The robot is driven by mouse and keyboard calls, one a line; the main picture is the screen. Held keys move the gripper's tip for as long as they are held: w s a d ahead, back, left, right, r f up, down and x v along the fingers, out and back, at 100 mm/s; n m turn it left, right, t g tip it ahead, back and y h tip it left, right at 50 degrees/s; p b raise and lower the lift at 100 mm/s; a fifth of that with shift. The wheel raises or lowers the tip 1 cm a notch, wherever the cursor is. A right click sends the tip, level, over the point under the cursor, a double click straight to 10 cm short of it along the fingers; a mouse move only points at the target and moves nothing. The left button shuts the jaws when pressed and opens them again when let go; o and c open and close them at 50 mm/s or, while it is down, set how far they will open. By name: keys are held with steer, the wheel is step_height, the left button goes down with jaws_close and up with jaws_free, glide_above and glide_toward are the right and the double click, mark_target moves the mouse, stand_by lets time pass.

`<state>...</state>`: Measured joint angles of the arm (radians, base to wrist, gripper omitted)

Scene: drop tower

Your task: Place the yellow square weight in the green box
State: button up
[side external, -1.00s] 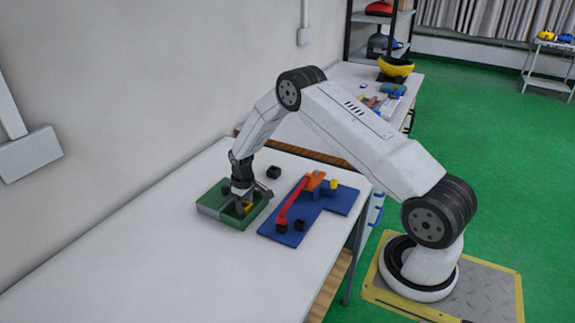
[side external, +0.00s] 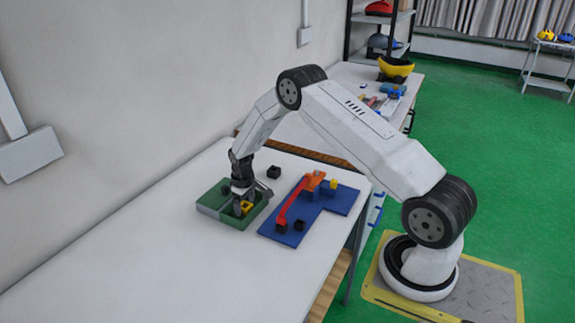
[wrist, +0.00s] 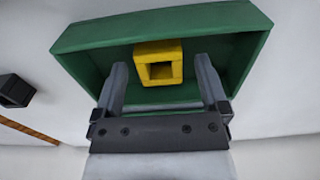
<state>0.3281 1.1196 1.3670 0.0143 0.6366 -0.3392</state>
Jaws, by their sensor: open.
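The yellow square weight (wrist: 158,49) has a square opening and lies inside the green box (wrist: 85,38), near its middle. In the side external view the weight (side external: 246,206) shows as a small yellow patch beneath my gripper, inside the green box (side external: 262,205). My gripper (wrist: 160,72) is open in the wrist view, with one finger on each side of the weight and a gap to both. In the side external view my gripper (side external: 242,198) reaches down into the box and hides part of it.
A blue base (side external: 340,201) with an orange-red lever (side external: 291,200) and a small yellow piece (side external: 333,184) stands right of the box. A black block (side external: 273,171) sits behind, also in the wrist view (wrist: 15,89). The white table front is clear.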

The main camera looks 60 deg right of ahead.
step_height(320, 180, up, 12)
steer(key=shift+s+f, duration=0.15)
stand_by(0.5)
stand_by(0.5)
steer(key=s+a+r+t, duration=0.1)
steer(key=s+a+r, duration=0.2)
steer(key=s+a, duration=0.5)
steer(key=s+a+r+t, duration=0.1)
steer(key=s+a+r, duration=0.3)
steer(key=s+a, duration=0.5)
steer(key=s, duration=0.5)
steer(key=shift+r, duration=0.25)
